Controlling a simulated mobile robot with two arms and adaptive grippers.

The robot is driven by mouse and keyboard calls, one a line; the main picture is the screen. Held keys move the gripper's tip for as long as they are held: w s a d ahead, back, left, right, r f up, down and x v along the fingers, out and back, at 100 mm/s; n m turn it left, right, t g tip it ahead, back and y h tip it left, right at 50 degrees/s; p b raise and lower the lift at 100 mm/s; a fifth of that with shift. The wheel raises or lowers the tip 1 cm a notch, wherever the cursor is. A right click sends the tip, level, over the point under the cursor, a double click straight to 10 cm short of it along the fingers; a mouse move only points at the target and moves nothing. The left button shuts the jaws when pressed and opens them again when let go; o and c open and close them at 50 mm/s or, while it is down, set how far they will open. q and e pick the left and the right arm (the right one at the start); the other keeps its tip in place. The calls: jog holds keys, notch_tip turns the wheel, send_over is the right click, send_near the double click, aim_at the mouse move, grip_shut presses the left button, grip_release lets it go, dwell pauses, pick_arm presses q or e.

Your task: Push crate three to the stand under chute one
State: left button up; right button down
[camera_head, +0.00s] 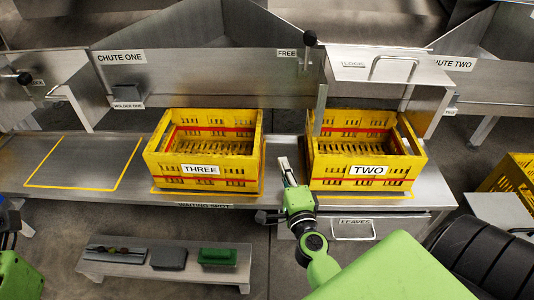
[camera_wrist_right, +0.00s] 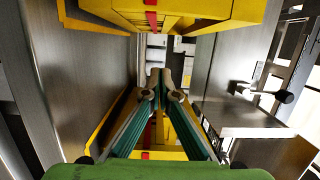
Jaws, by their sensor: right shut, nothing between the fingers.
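Crate three (camera_head: 202,185) is yellow and slatted, with a THREE label, and stands upright on the metal bench above the WAITING SPOT label. It looks empty. The stand under chute one (camera_head: 85,160) is the bare, yellow-outlined part of the bench to its left, below the CHUTE ONE plate (camera_head: 121,57). My right gripper (camera_head: 283,164) is shut and empty, in the gap between crate three and crate two (camera_head: 367,183). Its closed tips (camera_wrist_right: 158,76) show in the right wrist view, with yellow crate parts above and below. I cannot see contact with crate three.
Crate two stands right of my gripper. A metal wall and chutes run behind the bench, with a dark-knobbed lever (camera_head: 310,38) at the FREE label. A low bench (camera_head: 120,272) with small items stands in front. The bench between crate three and the outline is clear.

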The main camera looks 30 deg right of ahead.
jog(key=x, duration=0.3)
jog(key=shift+w+d+r, duration=0.1)
jog(key=shift+w, duration=0.15)
jog(key=shift+w+a+b, duration=0.3)
jog(key=shift+w+a, duration=0.8)
jog(key=shift+a, duration=0.05)
jog(key=shift+w+a, duration=0.25)
jog(key=shift+a, duration=0.2)
